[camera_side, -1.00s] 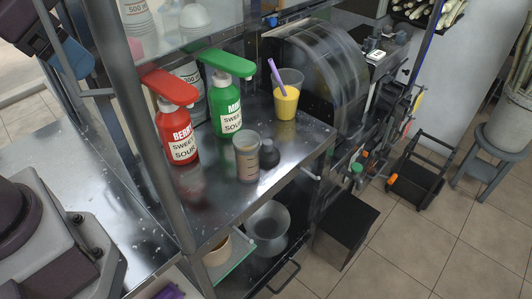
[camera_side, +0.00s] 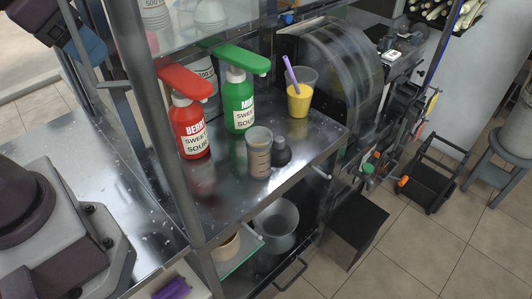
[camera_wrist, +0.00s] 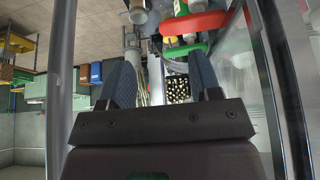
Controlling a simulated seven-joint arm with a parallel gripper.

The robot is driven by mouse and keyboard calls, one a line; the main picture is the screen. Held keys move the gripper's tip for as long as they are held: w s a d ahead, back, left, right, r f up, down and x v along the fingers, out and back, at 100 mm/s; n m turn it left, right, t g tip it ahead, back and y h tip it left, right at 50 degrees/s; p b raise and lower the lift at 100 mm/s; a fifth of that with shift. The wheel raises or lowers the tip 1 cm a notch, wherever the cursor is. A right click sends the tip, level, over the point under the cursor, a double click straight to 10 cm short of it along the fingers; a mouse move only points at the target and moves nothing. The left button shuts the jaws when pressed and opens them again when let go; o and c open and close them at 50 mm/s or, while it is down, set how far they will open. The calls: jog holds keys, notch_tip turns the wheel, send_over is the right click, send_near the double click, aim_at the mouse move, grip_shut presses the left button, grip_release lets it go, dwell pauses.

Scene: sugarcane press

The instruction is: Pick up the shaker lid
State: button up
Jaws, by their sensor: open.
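A small dark, rounded piece with a narrow top, which looks like the shaker lid (camera_side: 281,153), stands on the metal shelf (camera_side: 225,205). It is just right of a clear measuring cup, likely the shaker (camera_side: 258,158), which partly overlaps it. In the wrist view my gripper (camera_wrist: 160,62) is open, with its two blue-grey fingers wide apart and nothing between them. In the side view, a dark-and-blue part at the upper left (camera_side: 78,42) looks like my gripper, partly behind the rack's posts and well away from the lid.
A red bottle (camera_side: 192,128) and a green bottle (camera_side: 239,105) stand behind the cup. A yellow drink (camera_side: 300,100) with a purple straw is at the back right. A metal post (camera_side: 150,120) rises at the shelf's left. The front of the shelf is clear.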

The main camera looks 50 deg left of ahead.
jog(key=shift+w+f+g, duration=0.65)
jog(key=shift+f+g, duration=0.05)
jog(key=shift+f, duration=0.35)
jog(key=g, duration=0.4)
send_over(279, 139)
notch_tip(279, 139, down, 15)
notch_tip(279, 139, down, 15)
jog(key=shift+f, duration=0.1)
jog(key=c, duration=1)
